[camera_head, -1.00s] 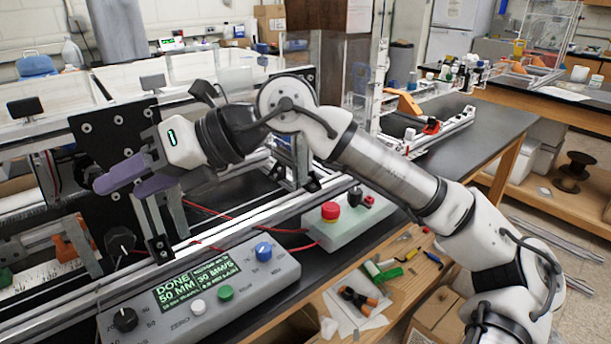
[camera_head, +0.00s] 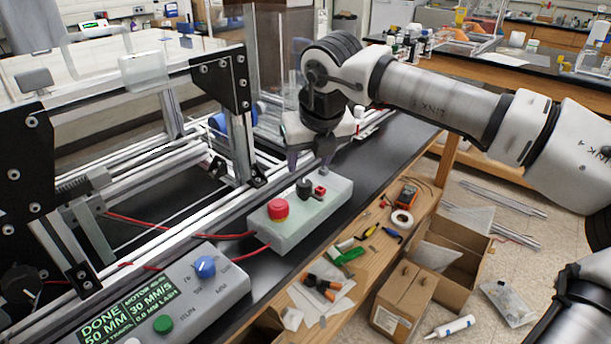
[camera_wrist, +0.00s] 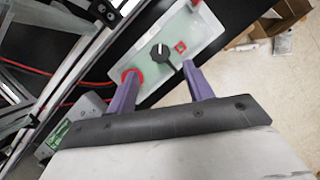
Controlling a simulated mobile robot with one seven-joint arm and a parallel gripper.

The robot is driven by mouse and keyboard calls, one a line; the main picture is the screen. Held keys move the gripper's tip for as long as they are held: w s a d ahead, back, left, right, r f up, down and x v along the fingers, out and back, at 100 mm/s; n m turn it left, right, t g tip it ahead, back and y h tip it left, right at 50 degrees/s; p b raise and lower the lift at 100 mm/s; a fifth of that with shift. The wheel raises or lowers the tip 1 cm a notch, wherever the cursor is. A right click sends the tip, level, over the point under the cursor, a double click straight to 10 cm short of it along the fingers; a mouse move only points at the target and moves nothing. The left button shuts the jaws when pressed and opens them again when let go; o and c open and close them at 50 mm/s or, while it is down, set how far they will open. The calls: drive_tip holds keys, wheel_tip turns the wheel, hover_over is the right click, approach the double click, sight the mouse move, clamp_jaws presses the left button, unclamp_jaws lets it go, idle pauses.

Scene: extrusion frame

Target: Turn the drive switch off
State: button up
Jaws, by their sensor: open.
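A pale green switch box (camera_head: 295,228) lies on the black bench top, right of the metal frame. It carries a red mushroom button (camera_head: 278,210), a black rotary knob (camera_head: 304,189) and a small red square switch (camera_head: 320,191). No readable label shows which is the drive switch. In the wrist view the black knob (camera_wrist: 160,51) has a white pointer line, and the red square switch (camera_wrist: 180,46) is beside it. My gripper (camera_head: 309,168) points down over the box's far end, open and empty. Its purple fingers (camera_wrist: 160,74) straddle the knob's side in the wrist view; the left one partly covers the red button.
A grey control box (camera_head: 180,300) with a green display reading DONE and a blue knob is at front left. Red cables (camera_head: 180,232) run to the frame. Tools and tape lie on the wooden shelf (camera_head: 355,250). Cardboard boxes (camera_head: 405,295) stand below.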

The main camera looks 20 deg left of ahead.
sight(304, 182)
drive_tip(key=p+x, duration=0.1)
drive_tip(key=x, duration=0.6)
drive_tip(key=shift+w+a+f, duration=0.15)
drive_tip(key=shift+f, duration=0.1)
drive_tip(key=shift+c, duration=0.4)
drive_tip(key=c, duration=0.9)
